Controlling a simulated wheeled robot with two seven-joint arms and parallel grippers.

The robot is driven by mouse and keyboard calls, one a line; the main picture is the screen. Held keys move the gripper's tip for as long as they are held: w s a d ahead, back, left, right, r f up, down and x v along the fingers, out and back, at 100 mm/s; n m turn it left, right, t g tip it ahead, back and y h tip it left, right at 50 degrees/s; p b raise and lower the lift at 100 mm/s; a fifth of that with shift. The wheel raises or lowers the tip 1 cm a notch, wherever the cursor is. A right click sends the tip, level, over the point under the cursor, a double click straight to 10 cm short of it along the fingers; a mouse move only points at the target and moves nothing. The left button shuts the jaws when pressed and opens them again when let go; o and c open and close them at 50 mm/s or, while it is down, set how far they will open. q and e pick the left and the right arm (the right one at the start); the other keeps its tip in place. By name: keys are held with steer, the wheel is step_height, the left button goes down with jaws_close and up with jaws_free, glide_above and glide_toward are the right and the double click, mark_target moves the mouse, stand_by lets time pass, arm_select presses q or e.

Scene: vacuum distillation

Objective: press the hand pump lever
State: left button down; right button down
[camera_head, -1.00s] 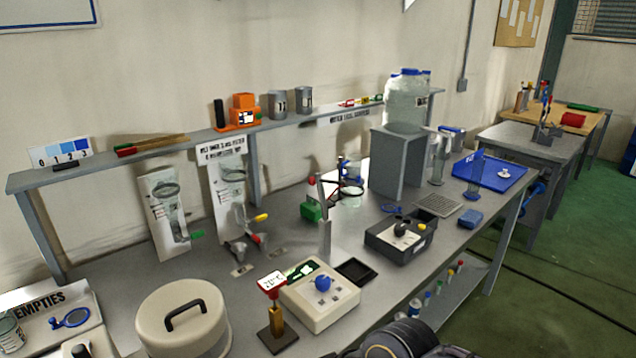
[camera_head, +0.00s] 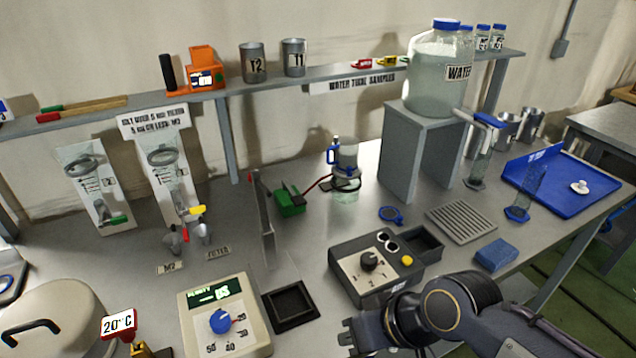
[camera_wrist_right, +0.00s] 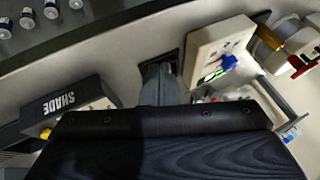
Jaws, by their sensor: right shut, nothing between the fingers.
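The hand pump appears to be the small green block (camera_head: 290,203) standing on the bench behind a thin upright grey panel. A dark strip on its top may be the lever, but it is too small to be sure. My right gripper (camera_head: 352,336) is at the bottom of the head view, in front of the dark dial box, well short of the pump. It is shut and empty. In the right wrist view its grey fingers (camera_wrist_right: 160,85) point over the bench. My left gripper is not in view.
The upright panel (camera_head: 263,220) stands just left of the pump. A grey stand (camera_head: 415,150) carries the water jar (camera_head: 440,70). Bare bench surrounds the pump's front.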

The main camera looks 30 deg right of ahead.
steer(key=shift+a, duration=0.15)
step_height(320, 180, up, 12)
steer(key=n+g+h+p, duration=0.1)
steer(key=g+h+p, duration=0.1)
steer(key=h+p, duration=0.3)
glide_above(298, 198)
steer(key=s, duration=0.4)
steer(key=y, duration=0.1)
steer(key=shift+w+a+r+p, duration=0.1)
steer(key=shift+p, duration=0.2)
steer(key=x, duration=0.4)
steer(key=p+x, duration=0.1)
steer(key=x, duration=0.3)
steer(key=s+x, duration=0.1)
steer(key=x, duration=0.3)
steer(key=shift+f, duration=0.4)
steer(key=shift+f+p, duration=0.3)
steer(key=shift+f, duration=0.35)
